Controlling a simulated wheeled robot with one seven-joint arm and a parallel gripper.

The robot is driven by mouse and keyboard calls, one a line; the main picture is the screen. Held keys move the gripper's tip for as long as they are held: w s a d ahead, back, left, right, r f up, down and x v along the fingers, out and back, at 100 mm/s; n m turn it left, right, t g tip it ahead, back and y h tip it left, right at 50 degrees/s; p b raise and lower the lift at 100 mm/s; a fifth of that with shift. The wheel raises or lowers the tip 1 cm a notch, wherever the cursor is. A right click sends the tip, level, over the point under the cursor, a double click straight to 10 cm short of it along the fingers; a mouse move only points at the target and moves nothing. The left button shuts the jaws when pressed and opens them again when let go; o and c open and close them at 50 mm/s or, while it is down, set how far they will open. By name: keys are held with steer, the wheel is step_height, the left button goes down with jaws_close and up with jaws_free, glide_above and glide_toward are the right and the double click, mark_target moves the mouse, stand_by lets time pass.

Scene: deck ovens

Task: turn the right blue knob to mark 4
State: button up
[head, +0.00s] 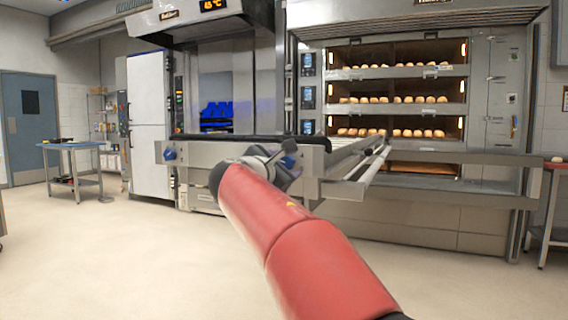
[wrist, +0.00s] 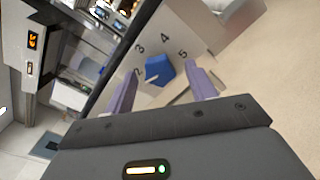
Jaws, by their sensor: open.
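The right blue knob (wrist: 158,69) sits on a light metal panel (wrist: 184,28) in the wrist view, with the printed marks 2, 3, 4 and 5 around it. A pale line on the knob points to the lower left, nearest to mark 2 of those I can read. My gripper (wrist: 160,71) is open, with one purple finger on each side of the knob; I see a gap on the right, and contact is unclear. In the head view, my gripper (head: 285,160) is at the panel's right part. The left blue knob (head: 169,154) is further left.
A metal rail frame (head: 350,186) juts out just right of my gripper. Behind it stand deck ovens with several loaves (head: 390,99). A blue-topped table (head: 72,145) stands at the far left. The floor in front is clear.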

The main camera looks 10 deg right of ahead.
steer(key=shift+w+d, duration=0.2)
steer(key=shift+w, duration=0.05)
steer(key=c, duration=1)
steer(key=shift+m, duration=0.3)
